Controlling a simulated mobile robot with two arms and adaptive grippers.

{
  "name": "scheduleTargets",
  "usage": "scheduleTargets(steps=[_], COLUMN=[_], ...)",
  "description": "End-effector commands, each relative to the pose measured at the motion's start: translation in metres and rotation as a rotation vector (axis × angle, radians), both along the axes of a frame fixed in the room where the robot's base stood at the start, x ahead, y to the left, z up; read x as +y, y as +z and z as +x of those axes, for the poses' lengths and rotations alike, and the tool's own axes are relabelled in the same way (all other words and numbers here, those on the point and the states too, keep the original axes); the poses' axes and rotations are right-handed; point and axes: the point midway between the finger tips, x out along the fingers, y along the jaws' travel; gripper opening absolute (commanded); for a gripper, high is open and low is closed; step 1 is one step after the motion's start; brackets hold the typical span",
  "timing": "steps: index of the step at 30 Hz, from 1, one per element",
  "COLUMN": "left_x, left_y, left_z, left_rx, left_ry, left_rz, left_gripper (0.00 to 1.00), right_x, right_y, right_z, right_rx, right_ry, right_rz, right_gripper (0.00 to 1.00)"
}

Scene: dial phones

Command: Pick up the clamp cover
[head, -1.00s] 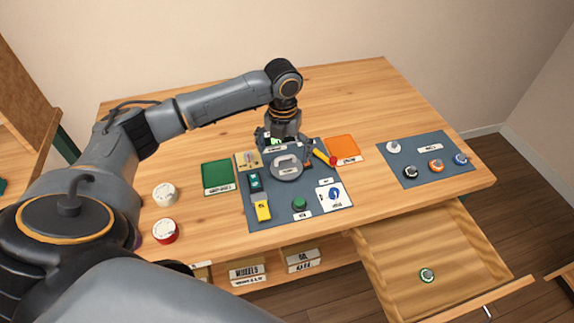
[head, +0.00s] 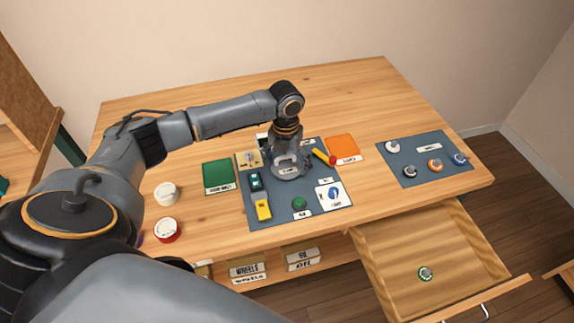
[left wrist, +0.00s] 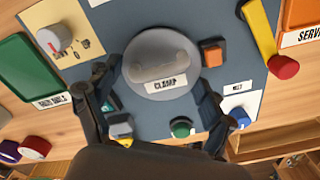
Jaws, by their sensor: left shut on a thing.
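The clamp cover (head: 290,173) is a round grey disc with a raised handle and a white label reading "CLAMP". It is on the blue-grey mat (head: 261,217) in the middle of the table. It also shows in the left wrist view (left wrist: 160,58). My left gripper (head: 289,158) is down at the cover, with its fingers on either side of it, and is shut on it. The gripper hides the cover's far part in the head view. I cannot see whether the cover is clear of the mat. My right gripper is not in view.
Green (head: 218,173) and orange (head: 342,146) trays flank the mat. A drawer (head: 440,255) stands open at front right.

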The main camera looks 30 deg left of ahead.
Motion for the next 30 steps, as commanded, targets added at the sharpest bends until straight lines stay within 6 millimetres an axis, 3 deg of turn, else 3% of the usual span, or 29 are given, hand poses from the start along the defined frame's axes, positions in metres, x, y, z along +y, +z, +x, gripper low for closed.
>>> scheduleTargets(steps=[11,18,26,30], left_x=[0.000,-0.001,-0.044,-0.074], left_y=[0.004,0.033,0.093,0.107], left_z=[0.000,0.001,-0.029,-0.049], left_rx=[0.000,-0.003,-0.004,-0.003], left_ry=[0.000,-0.001,-0.006,-0.007], left_rz=[0.001,-0.001,-0.001,-0.002], left_gripper=[0.50,0.50,0.50,0.50], right_x=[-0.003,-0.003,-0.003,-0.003], right_y=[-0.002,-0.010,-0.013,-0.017], right_z=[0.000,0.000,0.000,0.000], right_rx=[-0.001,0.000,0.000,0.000], right_ry=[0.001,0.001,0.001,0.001], right_rz=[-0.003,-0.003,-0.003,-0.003], right_gripper=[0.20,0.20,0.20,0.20])
